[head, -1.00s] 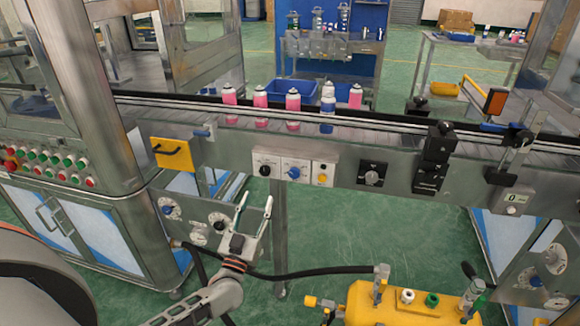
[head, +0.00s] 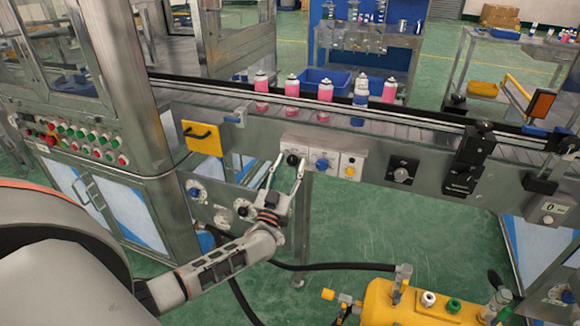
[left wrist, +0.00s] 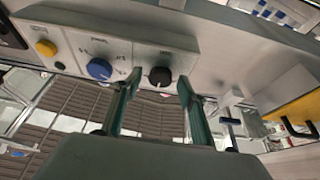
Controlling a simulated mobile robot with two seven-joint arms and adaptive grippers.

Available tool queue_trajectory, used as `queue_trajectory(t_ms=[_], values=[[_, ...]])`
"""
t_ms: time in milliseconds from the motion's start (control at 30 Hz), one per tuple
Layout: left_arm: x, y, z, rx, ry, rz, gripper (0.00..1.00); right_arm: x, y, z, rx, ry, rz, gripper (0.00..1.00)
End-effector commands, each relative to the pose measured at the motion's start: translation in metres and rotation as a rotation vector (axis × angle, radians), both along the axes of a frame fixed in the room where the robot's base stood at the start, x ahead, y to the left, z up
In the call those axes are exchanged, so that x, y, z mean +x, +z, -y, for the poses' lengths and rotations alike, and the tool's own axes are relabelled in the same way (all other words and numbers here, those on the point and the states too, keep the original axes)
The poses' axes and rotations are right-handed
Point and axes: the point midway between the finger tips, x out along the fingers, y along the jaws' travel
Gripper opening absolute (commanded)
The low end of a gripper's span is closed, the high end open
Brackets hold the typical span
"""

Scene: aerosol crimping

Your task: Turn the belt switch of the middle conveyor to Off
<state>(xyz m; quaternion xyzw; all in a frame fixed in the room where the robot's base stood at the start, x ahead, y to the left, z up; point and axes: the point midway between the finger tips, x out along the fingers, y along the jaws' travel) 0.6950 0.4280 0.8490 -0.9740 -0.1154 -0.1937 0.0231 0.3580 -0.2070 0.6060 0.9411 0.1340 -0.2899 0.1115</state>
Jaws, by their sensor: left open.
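The middle conveyor (head: 420,133) carries a row of switch plates on its front side. A round black knob (head: 293,159) sits on the leftmost white plate, with a blue knob (head: 322,164) to its right. Their labels are too small to read. My left gripper (head: 289,163) is open and empty, its fingertips up at the black knob. In the left wrist view the black knob (left wrist: 160,76) lies between the two fingertips, with a gap on each side. The blue knob (left wrist: 100,69) lies left of the fingers there. My right gripper is not in view.
A yellow button (head: 350,171) and another black knob (head: 400,175) lie further right. A yellow handle plate (head: 202,138) is to the left. Several pink cans and a blue-white can (head: 360,92) stand on the belt. A yellow tank (head: 410,305) stands below right.

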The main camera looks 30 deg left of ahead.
Motion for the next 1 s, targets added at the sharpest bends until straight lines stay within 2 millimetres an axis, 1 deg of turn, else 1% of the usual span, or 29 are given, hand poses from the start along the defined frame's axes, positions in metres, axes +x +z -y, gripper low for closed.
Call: queue_trajectory(t_ms=[67, 100, 167, 200, 233, 467, 633, 767, 1000], values=[[-0.0002, -0.0001, -0.0001, 0.0, 0.0, 0.0, 0.41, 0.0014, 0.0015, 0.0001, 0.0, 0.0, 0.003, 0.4], [-0.0002, -0.0001, -0.0001, 0.0, 0.0, 0.0, 0.31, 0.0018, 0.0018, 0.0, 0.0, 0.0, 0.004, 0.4], [-0.0003, -0.0001, 0.0001, 0.0, 0.0, 0.0, 0.15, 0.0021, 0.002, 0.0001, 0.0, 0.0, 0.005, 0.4], [-0.0003, 0.0, 0.0001, 0.0, 0.0, 0.0, 0.05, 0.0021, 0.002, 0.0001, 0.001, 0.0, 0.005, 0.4], [-0.0003, -0.0001, 0.0001, 0.0, 0.0, 0.0, 0.03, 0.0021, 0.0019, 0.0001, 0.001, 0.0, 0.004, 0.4], [-0.0003, 0.0001, 0.0002, -0.008, 0.0, 0.002, 0.03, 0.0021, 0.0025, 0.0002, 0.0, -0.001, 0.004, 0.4], [-0.0003, 0.0003, 0.0009, -0.053, 0.0, 0.012, 0.03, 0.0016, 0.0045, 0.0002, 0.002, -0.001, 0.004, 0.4], [-0.0001, 0.0014, 0.0015, -0.122, 0.001, 0.029, 0.03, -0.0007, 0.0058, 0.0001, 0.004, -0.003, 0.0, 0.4], [0.0001, 0.0027, 0.0025, -0.315, 0.002, 0.076, 0.03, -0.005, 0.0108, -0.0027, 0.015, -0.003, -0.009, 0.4]])
